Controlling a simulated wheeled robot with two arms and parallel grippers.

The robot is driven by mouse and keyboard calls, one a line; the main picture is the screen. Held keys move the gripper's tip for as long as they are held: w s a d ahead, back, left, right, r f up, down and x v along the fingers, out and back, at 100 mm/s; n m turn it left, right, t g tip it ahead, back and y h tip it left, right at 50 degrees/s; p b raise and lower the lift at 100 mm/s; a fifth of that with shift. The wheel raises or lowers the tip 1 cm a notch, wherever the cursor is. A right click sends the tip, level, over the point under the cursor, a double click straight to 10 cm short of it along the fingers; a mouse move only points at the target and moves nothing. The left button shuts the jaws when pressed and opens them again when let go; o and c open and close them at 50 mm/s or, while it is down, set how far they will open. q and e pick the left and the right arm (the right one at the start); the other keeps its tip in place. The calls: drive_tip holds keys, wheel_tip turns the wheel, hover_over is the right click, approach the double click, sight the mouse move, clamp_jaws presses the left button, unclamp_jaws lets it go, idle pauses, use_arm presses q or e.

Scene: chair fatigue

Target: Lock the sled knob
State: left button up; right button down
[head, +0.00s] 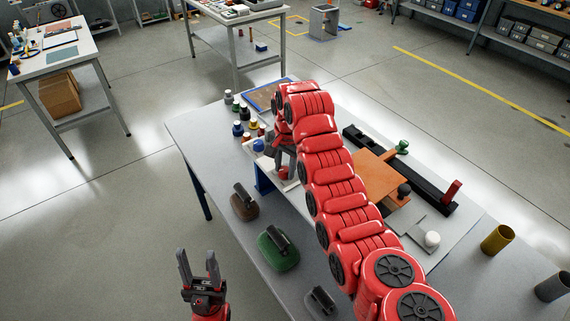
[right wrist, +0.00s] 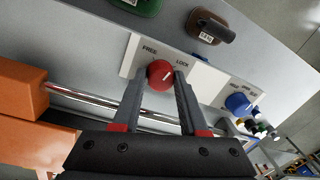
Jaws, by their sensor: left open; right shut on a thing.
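The red sled knob (right wrist: 160,76) sits on a white panel (right wrist: 205,76) printed FREE on the left and LOCK on the right in the right wrist view. My right gripper (right wrist: 162,78) is shut on the knob, one finger on each side. I cannot clearly tell which word the knob points to. In the head view the knob (head: 283,174) is partly covered by my right gripper (head: 284,165). An orange sled block (head: 368,184) stands by the black rail. My left gripper (head: 198,262) is open and empty, off the table's left side.
A blue knob (right wrist: 238,103) is farther along the panel. Brown (head: 243,203), green (head: 278,250) and grey (head: 321,302) handled weights stand along the table's near edge. Metal rods (right wrist: 105,101) run beside the panel. My right arm hides the table's middle.

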drive_tip(key=m, duration=0.2)
drive_tip(key=shift+m+p, duration=0.3)
drive_tip(key=shift+m, duration=1.5)
drive_tip(key=shift+c, duration=2.2)
unclamp_jaws()
drive_tip(key=shift+r+p, duration=0.1)
drive_tip(key=shift+p, duration=0.2)
